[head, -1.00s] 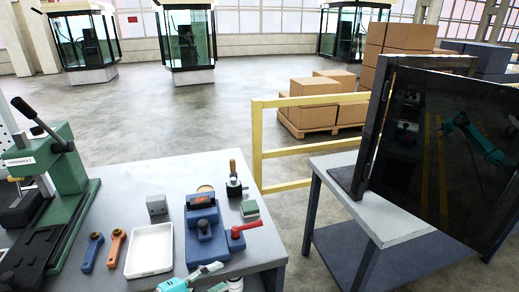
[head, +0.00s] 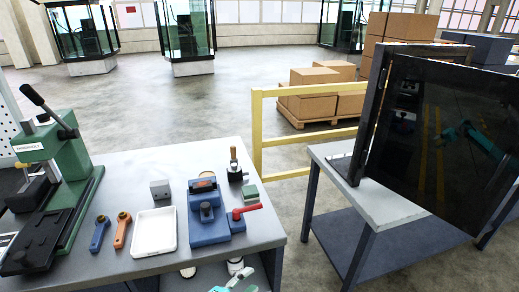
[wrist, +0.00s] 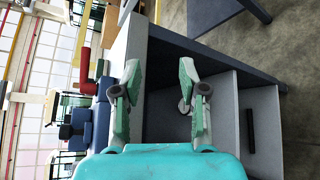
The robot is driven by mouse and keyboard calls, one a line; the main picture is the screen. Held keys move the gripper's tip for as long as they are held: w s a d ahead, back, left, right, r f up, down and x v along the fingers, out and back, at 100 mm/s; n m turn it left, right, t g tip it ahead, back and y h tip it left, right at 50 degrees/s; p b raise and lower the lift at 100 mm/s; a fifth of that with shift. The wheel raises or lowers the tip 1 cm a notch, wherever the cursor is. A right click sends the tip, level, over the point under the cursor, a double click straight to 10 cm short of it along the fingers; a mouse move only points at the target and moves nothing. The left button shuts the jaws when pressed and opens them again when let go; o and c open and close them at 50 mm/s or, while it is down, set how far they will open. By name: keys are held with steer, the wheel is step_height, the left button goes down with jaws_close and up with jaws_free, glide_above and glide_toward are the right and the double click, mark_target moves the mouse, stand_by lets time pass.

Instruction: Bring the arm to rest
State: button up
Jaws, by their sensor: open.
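My gripper (wrist: 160,78) is open in the wrist view, its two green fingers apart with nothing between them. It faces the side of the grey workbench (wrist: 130,50), with the bench's open lower part beyond the fingers. In the head view a small part of my arm shows at the bottom edge, in front of the workbench (head: 130,164). Whether the fingertips show there is hard to tell. The gripper appears clear of the things on the bench top.
A yellow rail (head: 257,130) and a second table with a dark panel (head: 440,140) stand right.

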steer(key=s+d+f+y, duration=0.2)
steer(key=d+f+y, duration=0.1)
steer(key=d+f, duration=0.45)
steer(key=s+d+f+m+y, duration=0.1)
steer(key=s+d+f+y, duration=0.2)
steer(key=s+d+f, duration=0.3)
steer(key=s+d+f+m+y, duration=0.1)
steer(key=s+d+f+y, duration=0.2)
steer(key=s, duration=0.5)
steer(key=s+d+r+m+t, duration=0.1)
steer(key=s+d+r+m, duration=0.1)
steer(key=s+r+m, duration=0.5)
steer(key=s+d+r+m+t, duration=0.2)
steer(key=s+r+m, duration=0.4)
steer(key=s+r, duration=0.5)
steer(key=s+d, duration=0.1)
steer(key=s, duration=0.4)
steer(key=shift+s+d+m+y, duration=0.2)
steer(key=shift+m+y, duration=0.1)
steer(key=shift+m, duration=0.1)
